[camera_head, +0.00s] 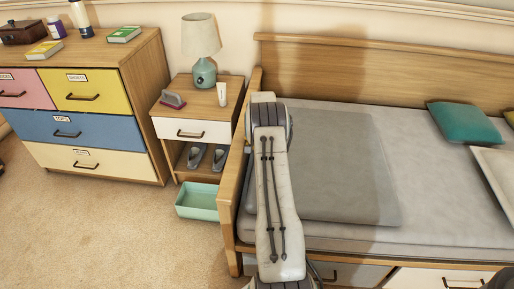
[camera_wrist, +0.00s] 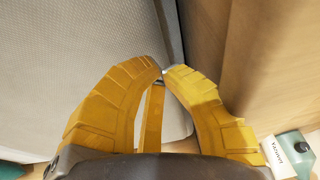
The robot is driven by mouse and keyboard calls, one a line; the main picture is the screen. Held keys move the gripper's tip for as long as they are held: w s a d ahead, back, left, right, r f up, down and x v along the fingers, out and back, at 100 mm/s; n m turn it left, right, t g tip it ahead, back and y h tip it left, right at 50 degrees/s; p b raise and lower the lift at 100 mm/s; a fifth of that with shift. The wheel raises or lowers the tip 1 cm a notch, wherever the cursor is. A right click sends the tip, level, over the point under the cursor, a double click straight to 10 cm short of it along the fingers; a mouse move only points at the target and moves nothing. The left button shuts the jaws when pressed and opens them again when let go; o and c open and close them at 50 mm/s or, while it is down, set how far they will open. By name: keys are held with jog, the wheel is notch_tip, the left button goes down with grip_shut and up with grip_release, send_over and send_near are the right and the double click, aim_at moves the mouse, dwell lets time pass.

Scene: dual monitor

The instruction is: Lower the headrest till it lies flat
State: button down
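The headrest (camera_head: 345,165) is a grey padded panel at the left end of the bed in the head view. Its exact tilt is hard to tell from this angle. In the wrist view its pale grey fabric face (camera_wrist: 70,60) fills the left side, with a darker edge running down to my fingertips. My gripper (camera_wrist: 163,73) has yellow fingers whose tips come together at that edge, beside the wooden bed side. A small grey bit shows at the tips; I cannot tell whether it is pinched. My arm hides the gripper in the head view.
The wooden bed frame (camera_head: 228,200) stands close along the headrest's left side. A teal pillow (camera_head: 465,122) lies farther right. Carpet (camera_head: 110,235) at front left is clear.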

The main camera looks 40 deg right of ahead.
jog(key=shift+r, duration=0.1)
jog(key=w+p+v, duration=0.1)
jog(key=p+v, duration=0.4)
jog(key=v, duration=0.8)
jog(key=shift+w+r, duration=0.3)
jog(key=shift+r, duration=0.2)
jog(key=shift+a, duration=0.1)
